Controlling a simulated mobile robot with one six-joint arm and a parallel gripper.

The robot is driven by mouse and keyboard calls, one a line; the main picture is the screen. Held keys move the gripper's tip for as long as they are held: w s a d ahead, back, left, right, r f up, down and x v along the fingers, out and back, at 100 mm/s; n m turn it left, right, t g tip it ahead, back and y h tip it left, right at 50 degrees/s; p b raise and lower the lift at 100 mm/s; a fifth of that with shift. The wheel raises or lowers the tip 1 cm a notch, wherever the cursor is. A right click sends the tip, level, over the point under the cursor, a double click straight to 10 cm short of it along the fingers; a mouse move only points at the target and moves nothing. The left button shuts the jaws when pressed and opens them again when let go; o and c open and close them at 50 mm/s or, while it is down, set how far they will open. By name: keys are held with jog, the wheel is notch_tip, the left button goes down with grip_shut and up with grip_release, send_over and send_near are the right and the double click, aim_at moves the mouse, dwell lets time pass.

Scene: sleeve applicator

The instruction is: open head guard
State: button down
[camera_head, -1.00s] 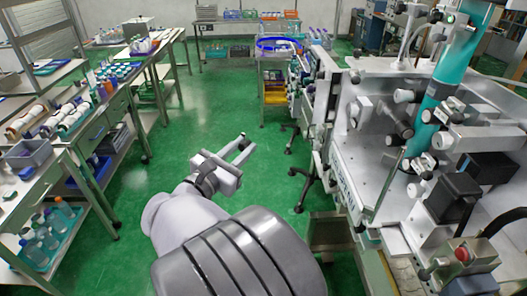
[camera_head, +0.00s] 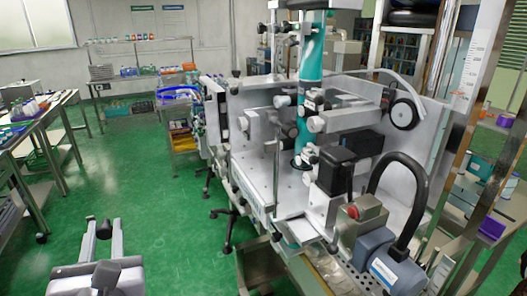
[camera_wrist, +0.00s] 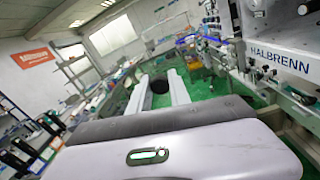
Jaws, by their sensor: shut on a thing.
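The sleeve applicator (camera_head: 262,180), a pale grey machine with a teal column (camera_head: 309,60), stands right of centre in the head view. A thin upright metal bar (camera_head: 277,170) stands at its near side. I cannot tell for certain which part is the head guard. My gripper (camera_head: 104,226) is low at the left, over the floor and well apart from the machine. Its fingers are apart, shut on a small dark round piece (camera_wrist: 160,86) seen between them in the wrist view. The machine's side, lettered HALBRENN (camera_wrist: 280,58), is at the right there.
A bench (camera_head: 45,190) with bottles stands at the left. Green floor (camera_head: 150,190) is free between it and the machine. A blue motor (camera_head: 395,272) and a thick black hose (camera_head: 395,165) are at the machine's near right. A shelf stands at the back.

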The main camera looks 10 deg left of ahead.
jog(key=shift+s+d+r, duration=0.1)
jog(key=shift+s, duration=0.05)
jog(key=c, duration=1.2)
grip_release()
